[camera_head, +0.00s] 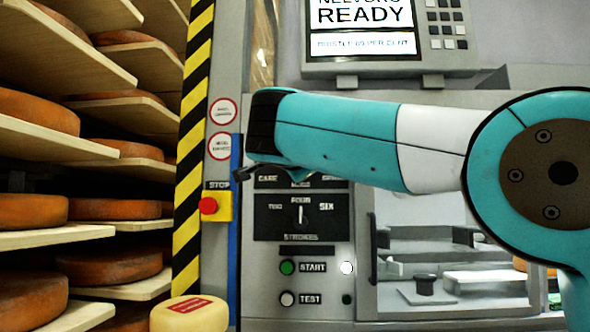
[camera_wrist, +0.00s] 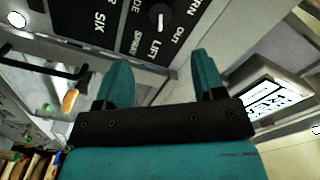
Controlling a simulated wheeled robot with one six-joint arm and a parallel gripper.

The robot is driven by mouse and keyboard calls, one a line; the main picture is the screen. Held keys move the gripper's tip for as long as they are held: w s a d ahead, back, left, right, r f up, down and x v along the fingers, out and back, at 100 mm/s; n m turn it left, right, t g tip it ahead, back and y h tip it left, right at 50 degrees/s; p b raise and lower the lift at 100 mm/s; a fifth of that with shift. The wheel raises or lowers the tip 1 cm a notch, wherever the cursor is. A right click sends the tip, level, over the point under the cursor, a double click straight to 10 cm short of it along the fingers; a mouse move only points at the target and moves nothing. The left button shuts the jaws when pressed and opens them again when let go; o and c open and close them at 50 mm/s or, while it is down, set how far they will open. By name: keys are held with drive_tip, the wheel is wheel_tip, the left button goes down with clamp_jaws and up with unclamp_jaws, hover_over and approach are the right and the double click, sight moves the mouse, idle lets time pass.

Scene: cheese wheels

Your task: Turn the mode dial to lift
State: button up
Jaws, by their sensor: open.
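In the wrist view, the mode dial (camera_wrist: 160,17) is a round black knob with a white pointer line, near the top edge on a black panel. The word LIFT (camera_wrist: 154,49) is printed below it there, with OUT to the right.
Below in the head view is the strokes dial (camera_head: 301,214), its pointer upright at FOUR. The START button (camera_head: 287,267), TEST button (camera_head: 287,299) and red stop button (camera_head: 208,206) are nearby. Cheese shelves (camera_head: 110,223) stand left, a screen (camera_head: 362,25) above.

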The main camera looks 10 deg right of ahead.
drive_tip(key=v, duration=0.3)
drive_tip(key=shift+s+a, duration=0.1)
drive_tip(key=shift+s, duration=0.2)
